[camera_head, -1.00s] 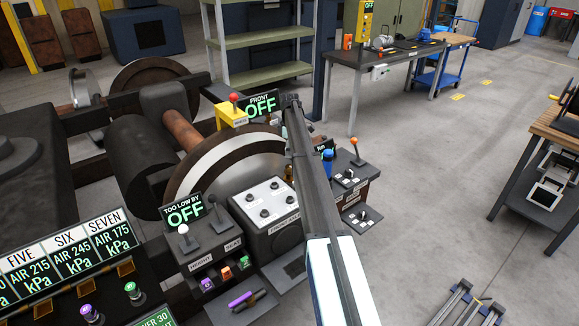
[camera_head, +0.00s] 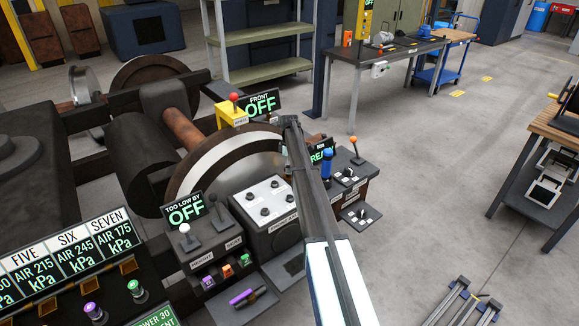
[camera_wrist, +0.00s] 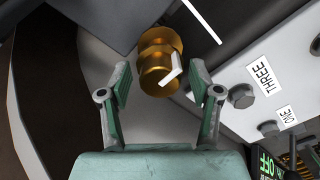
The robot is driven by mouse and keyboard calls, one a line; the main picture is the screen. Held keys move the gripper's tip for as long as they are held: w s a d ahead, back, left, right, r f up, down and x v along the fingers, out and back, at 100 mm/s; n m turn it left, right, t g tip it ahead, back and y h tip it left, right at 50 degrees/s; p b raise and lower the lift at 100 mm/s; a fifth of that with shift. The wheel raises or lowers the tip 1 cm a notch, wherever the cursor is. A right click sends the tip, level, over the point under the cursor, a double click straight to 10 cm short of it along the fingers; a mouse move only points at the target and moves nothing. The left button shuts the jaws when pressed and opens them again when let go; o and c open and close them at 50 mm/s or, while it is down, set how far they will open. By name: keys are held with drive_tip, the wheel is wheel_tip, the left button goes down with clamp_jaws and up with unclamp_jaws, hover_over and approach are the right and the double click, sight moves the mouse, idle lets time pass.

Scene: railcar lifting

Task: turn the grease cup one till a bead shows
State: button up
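A brass, ringed grease cup (camera_wrist: 158,62) shows at the top middle of the wrist view. A white angled piece lies across its right side. No label on the cup is readable, so I cannot tell its number from it. My gripper (camera_wrist: 160,79) is open, with one finger to the left of the cup's lower end and one to the right. Gaps show between both fingertips and the cup, and I cannot tell how deep the fingers reach. I can make out no bead of grease. In the head view my arm hides the fingers and the cup.
A grey panel (camera_wrist: 235,70) with knobs labelled THREE and ONE lies close to the right finger. In the head view, the wheel (camera_head: 205,165), a yellow box (camera_head: 231,113) with a red-topped lever and the lever console (camera_head: 206,246) crowd the arm. Open floor lies right.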

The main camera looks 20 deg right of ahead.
drive_tip(key=c, duration=0.9)
drive_tip(key=shift+m, duration=0.3)
